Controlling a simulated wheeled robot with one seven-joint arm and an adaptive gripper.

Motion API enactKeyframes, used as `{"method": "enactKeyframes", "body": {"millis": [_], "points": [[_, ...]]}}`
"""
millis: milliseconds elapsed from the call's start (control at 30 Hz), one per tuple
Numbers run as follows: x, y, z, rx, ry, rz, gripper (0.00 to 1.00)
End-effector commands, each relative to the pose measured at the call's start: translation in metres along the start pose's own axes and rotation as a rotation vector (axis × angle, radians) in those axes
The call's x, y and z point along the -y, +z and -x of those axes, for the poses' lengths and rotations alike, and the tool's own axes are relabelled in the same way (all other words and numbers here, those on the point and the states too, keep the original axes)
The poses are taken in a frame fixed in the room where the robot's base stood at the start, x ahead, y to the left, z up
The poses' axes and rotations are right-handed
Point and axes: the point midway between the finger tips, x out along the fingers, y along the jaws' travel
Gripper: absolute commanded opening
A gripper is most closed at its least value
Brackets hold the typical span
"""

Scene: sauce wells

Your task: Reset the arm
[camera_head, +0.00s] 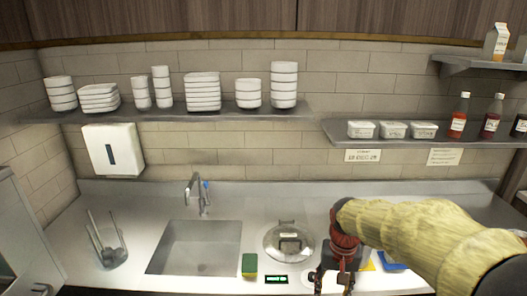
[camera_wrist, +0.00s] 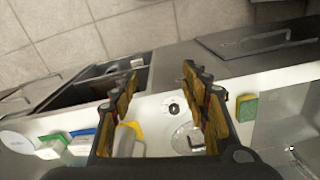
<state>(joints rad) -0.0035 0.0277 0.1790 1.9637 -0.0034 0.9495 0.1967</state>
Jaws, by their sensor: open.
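My gripper (camera_head: 331,281) shows at the bottom of the head view, low over the counter, to the right of the round lidded pan (camera_head: 289,243). My arm comes in from the right edge in a yellowish sleeve. In the wrist view my gripper (camera_wrist: 161,78) has its two fingers well apart, with nothing between them. The counter and its front edge lie beyond the fingertips. The pan's clear lid (camera_wrist: 184,138) is partly hidden by the right finger.
A green and yellow sponge (camera_head: 249,265) lies between the sink (camera_head: 196,248) and a small display (camera_head: 276,279). A glass with utensils (camera_head: 110,252) stands left. Bowls fill the upper left shelf (camera_head: 221,114); bottles and tubs fill the right shelf (camera_head: 400,141).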

Motion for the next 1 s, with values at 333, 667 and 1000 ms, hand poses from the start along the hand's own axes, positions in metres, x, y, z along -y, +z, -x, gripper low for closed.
{"method": "enactKeyframes", "body": {"millis": [333,667,1000], "points": [[-0.022,0.109,0.040,-0.160,-0.018,0.181,0.46],[-0.036,0.182,0.057,-0.343,-0.035,0.191,0.46],[-0.038,0.192,0.083,-0.471,-0.048,0.187,0.46]]}}
